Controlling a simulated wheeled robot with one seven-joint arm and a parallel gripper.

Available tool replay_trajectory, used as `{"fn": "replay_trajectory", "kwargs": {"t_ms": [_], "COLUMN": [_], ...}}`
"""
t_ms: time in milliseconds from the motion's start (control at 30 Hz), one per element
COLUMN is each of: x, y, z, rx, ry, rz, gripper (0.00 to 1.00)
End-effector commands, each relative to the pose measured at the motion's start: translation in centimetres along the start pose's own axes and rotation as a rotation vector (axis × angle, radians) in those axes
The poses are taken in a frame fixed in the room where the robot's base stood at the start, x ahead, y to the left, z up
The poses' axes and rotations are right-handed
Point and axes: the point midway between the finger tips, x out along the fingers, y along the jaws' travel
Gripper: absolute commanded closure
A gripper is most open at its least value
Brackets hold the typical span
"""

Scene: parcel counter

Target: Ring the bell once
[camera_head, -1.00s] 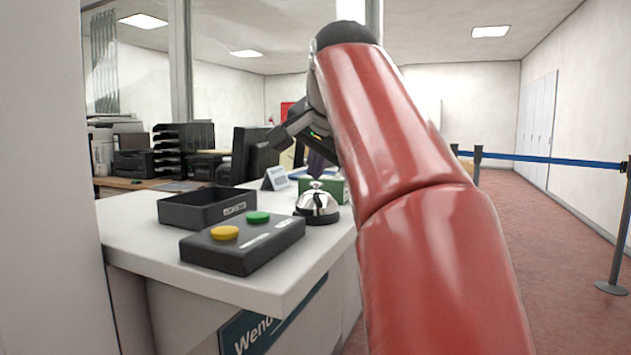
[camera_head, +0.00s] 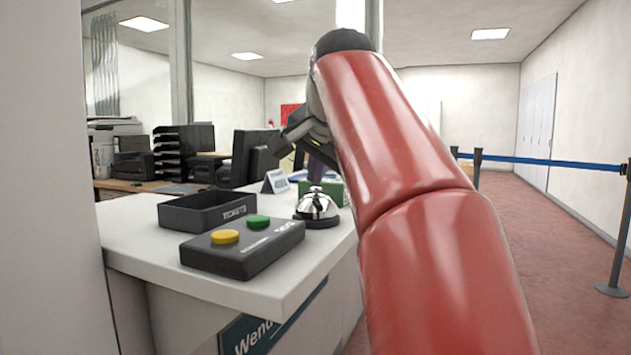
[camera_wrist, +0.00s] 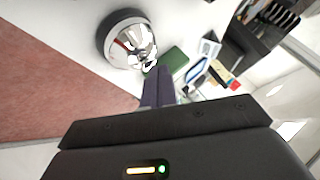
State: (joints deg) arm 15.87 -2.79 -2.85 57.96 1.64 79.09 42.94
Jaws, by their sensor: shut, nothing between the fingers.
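The silver call bell (camera_head: 317,206) on its black base stands on the white counter near the right edge, behind the button box. It also shows in the wrist view (camera_wrist: 130,44), upper left of the fingers. My gripper (camera_head: 317,168) is above and just behind the bell in the head view, partly hidden by my red arm. In the wrist view my gripper's dark purple fingers (camera_wrist: 160,72) are together, with nothing between them. They appear beside the bell in the picture; a gap to its top button shows in the head view.
A black button box (camera_head: 243,247) with yellow and green buttons sits in front of the bell. A black ticket tray (camera_head: 207,212) is to its left. A green box (camera_head: 336,190) and a small white sign (camera_head: 276,181) stand behind. A blue belt barrier (camera_head: 545,160) is at right.

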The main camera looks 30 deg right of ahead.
Motion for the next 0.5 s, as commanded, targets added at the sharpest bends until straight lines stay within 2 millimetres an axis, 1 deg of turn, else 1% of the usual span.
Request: {"fn": "replay_trajectory", "kwargs": {"t_ms": [33, 367, 500], "x": [-0.23, -0.26, -0.88], "y": [-0.19, -0.2, -0.64], "z": [-0.2, -0.22, -0.66], "rx": [0.0, 0.0, 0.0], "ry": [0.0, 0.001, 0.001], "rz": [0.001, 0.0, 0.0], "gripper": [1.0, 1.0, 1.0]}}
